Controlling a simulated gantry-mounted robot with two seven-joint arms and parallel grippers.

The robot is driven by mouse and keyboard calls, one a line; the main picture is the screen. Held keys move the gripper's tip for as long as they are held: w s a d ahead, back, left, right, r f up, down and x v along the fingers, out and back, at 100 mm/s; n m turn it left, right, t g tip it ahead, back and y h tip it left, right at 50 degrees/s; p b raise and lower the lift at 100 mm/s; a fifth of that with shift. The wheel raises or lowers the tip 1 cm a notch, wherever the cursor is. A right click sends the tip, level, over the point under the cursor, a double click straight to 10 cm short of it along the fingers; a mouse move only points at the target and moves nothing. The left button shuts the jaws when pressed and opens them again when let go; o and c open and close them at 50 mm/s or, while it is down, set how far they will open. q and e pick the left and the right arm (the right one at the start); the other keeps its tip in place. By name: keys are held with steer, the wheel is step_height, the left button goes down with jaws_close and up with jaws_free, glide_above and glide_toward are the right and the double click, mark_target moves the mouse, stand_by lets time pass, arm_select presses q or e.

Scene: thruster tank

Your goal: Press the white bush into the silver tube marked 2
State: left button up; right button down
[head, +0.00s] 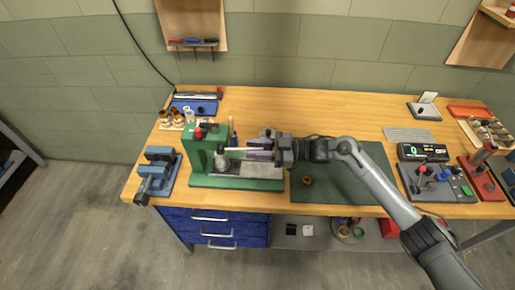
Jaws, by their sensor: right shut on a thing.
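My right gripper (263,149) reaches in from the right at the green press (203,155). It is shut on a pale bar (238,149) that runs left to the press head and looks like its lever. A small grey upright part (221,160) stands under the press head; I cannot tell whether it is the ram or a silver tube. The white bush and the number 2 cannot be made out. My left gripper is not in view.
Several small brass and pale cylinders (176,115) stand behind the press, near a blue tray (197,107). A blue vice (158,172) is at the left. A brass ring (307,181) lies on the green mat (340,190). A counter box (423,152) stands at the right.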

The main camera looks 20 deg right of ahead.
steer(key=shift+d+f, duration=0.1)
steer(key=shift+f, duration=0.35)
steer(key=c, duration=1)
jaws_free()
steer(key=shift+o, duration=0.4)
steer(key=shift+r, duration=0.25)
steer(key=v, duration=1)
steer(key=shift+s+d, duration=0.15)
steer(key=shift+d, duration=0.2)
